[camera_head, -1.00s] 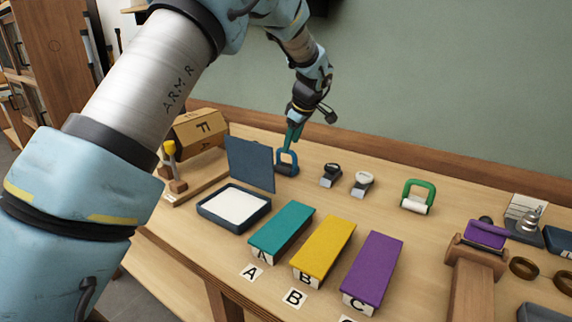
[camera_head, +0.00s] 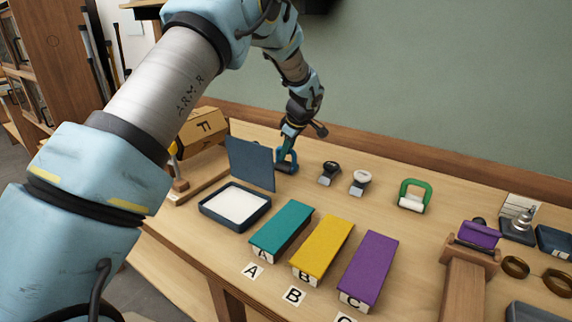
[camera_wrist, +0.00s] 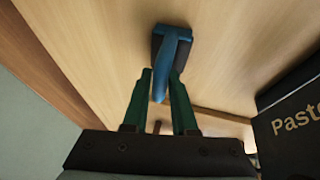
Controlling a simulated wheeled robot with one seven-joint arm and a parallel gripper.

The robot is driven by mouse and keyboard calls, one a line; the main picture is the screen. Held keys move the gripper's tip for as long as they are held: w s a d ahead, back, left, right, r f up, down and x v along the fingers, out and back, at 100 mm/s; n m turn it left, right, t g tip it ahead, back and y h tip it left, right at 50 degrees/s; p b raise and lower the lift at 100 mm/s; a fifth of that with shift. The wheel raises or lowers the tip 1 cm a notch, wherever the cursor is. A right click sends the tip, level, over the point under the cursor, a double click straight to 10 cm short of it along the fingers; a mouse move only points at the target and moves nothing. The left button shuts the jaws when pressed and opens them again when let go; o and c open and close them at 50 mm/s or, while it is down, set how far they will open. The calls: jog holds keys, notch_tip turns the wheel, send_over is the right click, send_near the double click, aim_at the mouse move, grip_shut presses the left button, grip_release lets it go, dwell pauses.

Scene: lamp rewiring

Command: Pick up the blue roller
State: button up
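The blue roller (camera_head: 287,164) stands on the table at the back, right of the open pad box. My gripper (camera_head: 287,152) is right above it, reaching down to its handle. In the wrist view, the blue roller (camera_wrist: 172,47) has its handle between the two green fingers of my gripper (camera_wrist: 161,75). The fingers are apart, with small gaps seeming to show beside the handle. In the head view the fingertips partly overlap the handle, so contact is hard to judge there.
An open pad box (camera_head: 210,211) with a raised lid stands in front-left. Two small stamps (camera_head: 329,173) and a green-handled roller (camera_head: 412,197) are to the right. Teal (camera_head: 281,229), yellow (camera_head: 323,247) and purple (camera_head: 370,267) blocks are in front. A dark box (camera_wrist: 295,120) is at the wrist view's right.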

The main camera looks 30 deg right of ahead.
grip_shut()
jog(key=shift+r, duration=0.15)
dwell(0.4)
notch_tip(320, 180, up, 28)
jog(key=b, duration=0.4)
jog(key=shift+b, duration=0.3)
jog(key=shift+c, duration=0.6)
grip_release()
grip_shut()
